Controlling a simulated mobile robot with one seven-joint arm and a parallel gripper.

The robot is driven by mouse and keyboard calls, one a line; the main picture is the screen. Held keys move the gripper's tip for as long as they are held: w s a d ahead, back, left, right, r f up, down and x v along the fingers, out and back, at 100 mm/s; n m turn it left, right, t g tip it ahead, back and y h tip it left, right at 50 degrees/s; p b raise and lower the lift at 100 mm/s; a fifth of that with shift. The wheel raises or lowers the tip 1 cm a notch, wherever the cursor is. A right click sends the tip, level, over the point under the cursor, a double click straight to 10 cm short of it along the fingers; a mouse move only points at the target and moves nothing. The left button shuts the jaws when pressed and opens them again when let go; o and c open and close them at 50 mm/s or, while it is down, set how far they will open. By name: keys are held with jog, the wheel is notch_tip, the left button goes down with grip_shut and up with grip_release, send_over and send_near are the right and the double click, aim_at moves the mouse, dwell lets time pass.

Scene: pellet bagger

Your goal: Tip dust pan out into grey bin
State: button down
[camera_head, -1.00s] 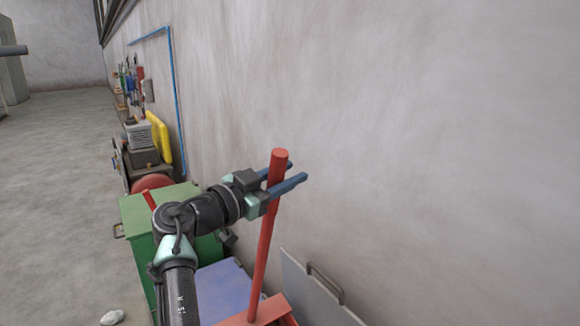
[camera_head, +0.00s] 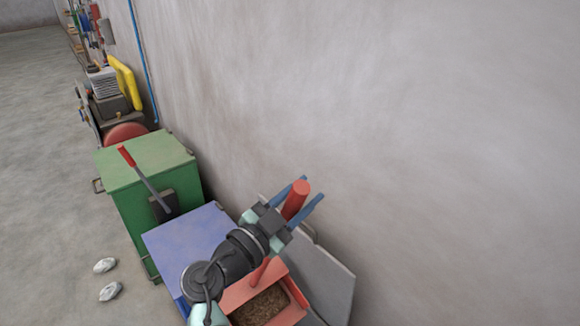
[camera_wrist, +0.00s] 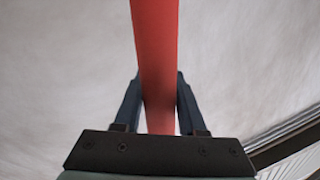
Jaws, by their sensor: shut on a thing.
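The red dust pan (camera_head: 241,295) is low in the head view, partly behind my arm, with brown loose material (camera_head: 262,306) in its tray. My gripper (camera_head: 312,189) is shut on the upper part of its long red handle (camera_head: 294,204). In the wrist view the handle (camera_wrist: 156,50) runs between the two blue fingers. A grey panel with a handle (camera_head: 328,282), perhaps the grey bin's open lid, stands against the wall to the right of the pan. The grey bin's body and opening cannot be made out.
A blue-lidded bin (camera_head: 185,236) stands left of the pan. Behind it is a green bin (camera_head: 145,158) with a red-handled tool (camera_head: 146,181). Two pale lumps (camera_head: 107,279) lie on the floor. The wall (camera_head: 430,140) is close on the right; floor at left is open.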

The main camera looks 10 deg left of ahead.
jog(key=s+d+f+m+p, duration=0.2)
jog(key=s+d+f, duration=0.5)
jog(key=d, duration=0.5)
jog(key=shift+s+d+f+m+h+p, duration=0.15)
jog(key=shift+s+f+m+h+p, duration=0.35)
jog(key=shift+s, duration=0.75)
jog(key=shift+r, duration=0.2)
jog(key=shift+r, duration=0.1)
